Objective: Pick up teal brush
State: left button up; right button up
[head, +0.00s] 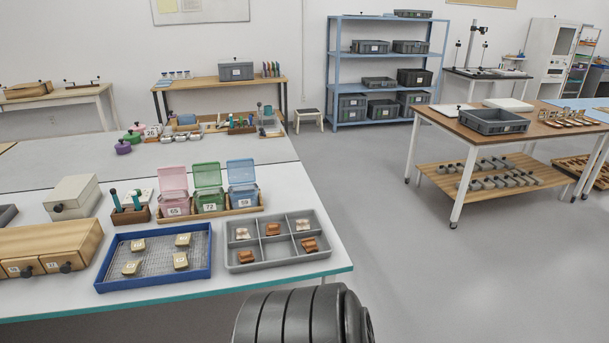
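Two upright tools with dark teal handles stand in a small brown wooden block on the near white table. The left teal-handled tool (115,199) and the right teal-handled tool (136,200) rise from the block (127,216). Their lower ends are hidden in the block, so I cannot tell which is a brush. Neither of my grippers is in view. A black ridged part, likely of my own arm, shows at the bottom centre.
A blue-rimmed mesh tray (205,268) and a grey divided tray (232,257), both holding sherds, lie in front of the block. Pink (174,204), green (209,201) and blue (243,196) lidded boxes stand to its right. A pale box (73,197) is to its left.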

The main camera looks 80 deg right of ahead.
aim_at(113, 192)
jog(key=z, duration=2.5)
